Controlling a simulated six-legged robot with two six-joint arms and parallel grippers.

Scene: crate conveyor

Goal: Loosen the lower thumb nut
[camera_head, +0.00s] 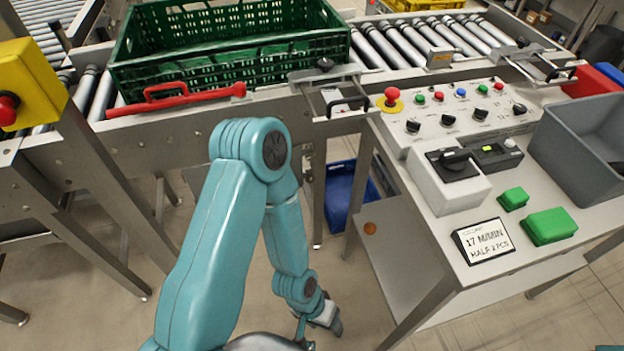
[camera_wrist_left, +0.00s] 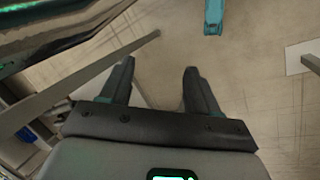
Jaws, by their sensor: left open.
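I cannot make out a lower thumb nut for certain in either view. A black knob (camera_head: 325,64) sits on top of the metal bracket (camera_head: 335,95) at the conveyor's near rail; what lies below the bracket is partly dark. My left arm reaches forward in the head view, its elbow raised before the rail. My left gripper (camera_head: 326,318) hangs low beside the control table, partly hidden by its own arm. In the left wrist view the left gripper (camera_wrist_left: 157,75) is open, with only floor between its fingers. My right gripper is not in view.
A green crate (camera_head: 230,75) stands on the roller conveyor behind a red handle (camera_head: 175,100). The control table (camera_head: 432,222) at right carries a switch panel, a grey bin (camera_head: 590,135) and green blocks (camera_head: 550,226). A blue bin (camera_head: 345,195) is on the floor below.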

